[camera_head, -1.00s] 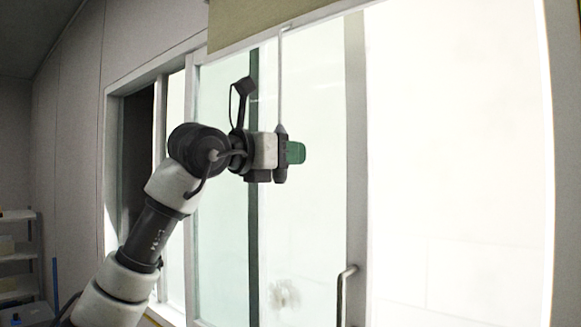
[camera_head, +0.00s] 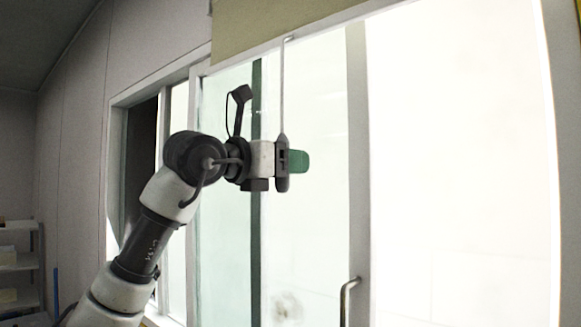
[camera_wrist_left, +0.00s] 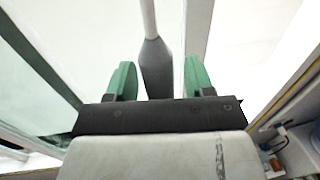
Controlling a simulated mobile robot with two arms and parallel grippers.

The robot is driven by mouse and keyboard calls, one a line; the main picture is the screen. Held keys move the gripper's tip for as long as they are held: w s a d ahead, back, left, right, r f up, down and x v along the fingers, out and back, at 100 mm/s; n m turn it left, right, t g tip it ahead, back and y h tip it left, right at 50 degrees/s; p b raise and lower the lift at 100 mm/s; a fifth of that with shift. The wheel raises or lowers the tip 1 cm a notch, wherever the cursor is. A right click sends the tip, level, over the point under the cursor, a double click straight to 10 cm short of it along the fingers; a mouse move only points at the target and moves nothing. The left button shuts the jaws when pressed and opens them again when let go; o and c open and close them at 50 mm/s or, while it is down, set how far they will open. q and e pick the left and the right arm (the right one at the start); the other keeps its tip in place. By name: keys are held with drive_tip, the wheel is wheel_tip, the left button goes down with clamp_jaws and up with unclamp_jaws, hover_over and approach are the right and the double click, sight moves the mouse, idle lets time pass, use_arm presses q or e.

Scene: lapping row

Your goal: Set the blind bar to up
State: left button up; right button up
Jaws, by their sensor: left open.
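The blind bar, a thin pale rod (camera_head: 283,85), hangs from the lower edge of the raised blind (camera_head: 280,28) in front of the window. Its dark grey grip end (camera_wrist_left: 156,68) shows in the left wrist view between the green fingertips of my left gripper (camera_wrist_left: 158,80). The left gripper is open, with a gap on each side of the grip. In the head view, the left gripper (camera_head: 298,161) points right, and its body hides part of the bar's lower end. My right gripper is not in view.
The bright glazed window has a vertical frame post (camera_head: 358,150) right of the gripper. A metal handle (camera_head: 347,298) stands out low on the window. Shelves (camera_head: 20,265) stand at the far left.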

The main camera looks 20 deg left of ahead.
use_arm(q)
drive_tip(key=b+v, duration=0.4)
drive_tip(key=v, duration=0.5)
drive_tip(key=shift+s+a, duration=0.2)
drive_tip(key=shift+s, duration=0.1)
